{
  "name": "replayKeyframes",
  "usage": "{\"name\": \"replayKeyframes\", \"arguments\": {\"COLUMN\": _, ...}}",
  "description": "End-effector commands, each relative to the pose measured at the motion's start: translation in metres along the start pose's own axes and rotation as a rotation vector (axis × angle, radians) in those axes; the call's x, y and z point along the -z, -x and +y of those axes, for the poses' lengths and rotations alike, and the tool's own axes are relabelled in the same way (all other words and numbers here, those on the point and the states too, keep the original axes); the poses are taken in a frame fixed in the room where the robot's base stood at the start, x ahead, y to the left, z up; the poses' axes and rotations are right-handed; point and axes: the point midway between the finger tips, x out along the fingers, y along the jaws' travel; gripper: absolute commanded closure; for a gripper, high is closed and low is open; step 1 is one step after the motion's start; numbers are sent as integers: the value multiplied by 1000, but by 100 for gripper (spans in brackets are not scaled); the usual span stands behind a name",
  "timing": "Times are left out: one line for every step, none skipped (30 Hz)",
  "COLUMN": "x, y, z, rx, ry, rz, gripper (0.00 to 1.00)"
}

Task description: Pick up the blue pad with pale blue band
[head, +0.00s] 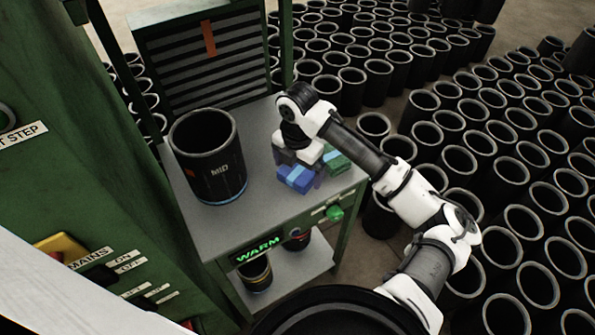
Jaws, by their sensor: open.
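The blue pad with pale blue band (295,179) lies on the grey top of the small bench, near its front edge. A green pad with a lighter band (337,160) lies just to its right and behind. My gripper (305,172) is open and points down over the two pads, with its white body above them. The fingers are small and partly lost against the pads. I cannot tell whether they touch the blue pad.
A large black sleeve marked MID (209,158) stands on the bench (248,215) left of the pads. A green knob (335,213) and a lit WARM sign are on the bench front. Many black sleeves (455,165) crowd the floor at right. A green machine (75,150) stands at left.

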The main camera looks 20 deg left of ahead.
Motion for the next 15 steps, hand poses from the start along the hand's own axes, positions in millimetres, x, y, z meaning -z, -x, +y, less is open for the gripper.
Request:
{"name": "replayKeyframes", "arguments": {"x": 0, "y": -5, "z": 0, "rx": 0, "ry": -1, "rz": 1, "gripper": 0}}
{"name": "replayKeyframes", "arguments": {"x": 0, "y": -8, "z": 0, "rx": 0, "ry": -1, "rz": 1, "gripper": 0}}
{"name": "replayKeyframes", "arguments": {"x": 0, "y": -11, "z": 0, "rx": 1, "ry": -1, "rz": 1, "gripper": 0}}
{"name": "replayKeyframes", "arguments": {"x": 0, "y": -13, "z": 0, "rx": 0, "ry": -1, "rz": 1, "gripper": 0}}
{"name": "replayKeyframes", "arguments": {"x": 0, "y": -14, "z": 0, "rx": 0, "ry": -1, "rz": 1, "gripper": 0}}
{"name": "replayKeyframes", "arguments": {"x": 0, "y": -15, "z": 0, "rx": -1, "ry": -1, "rz": 1, "gripper": 0}}
{"name": "replayKeyframes", "arguments": {"x": 0, "y": -15, "z": 0, "rx": -1, "ry": -1, "rz": 0, "gripper": 0}}
{"name": "replayKeyframes", "arguments": {"x": 0, "y": -15, "z": 0, "rx": -1, "ry": -1, "rz": 0, "gripper": 0}}
{"name": "replayKeyframes", "arguments": {"x": 0, "y": -15, "z": 0, "rx": -1, "ry": -1, "rz": 0, "gripper": 0}}
{"name": "replayKeyframes", "arguments": {"x": 0, "y": -15, "z": 0, "rx": -1, "ry": -1, "rz": 0, "gripper": 0}}
{"name": "replayKeyframes", "arguments": {"x": 0, "y": -15, "z": 0, "rx": -1, "ry": -1, "rz": 0, "gripper": 0}}
{"name": "replayKeyframes", "arguments": {"x": 0, "y": -15, "z": 0, "rx": -1, "ry": -1, "rz": 0, "gripper": 5}}
{"name": "replayKeyframes", "arguments": {"x": 0, "y": -15, "z": 0, "rx": 0, "ry": -1, "rz": 0, "gripper": 9}}
{"name": "replayKeyframes", "arguments": {"x": 0, "y": -15, "z": 0, "rx": 0, "ry": -1, "rz": 0, "gripper": 13}}
{"name": "replayKeyframes", "arguments": {"x": 0, "y": -15, "z": 0, "rx": 0, "ry": 0, "rz": 0, "gripper": 18}}
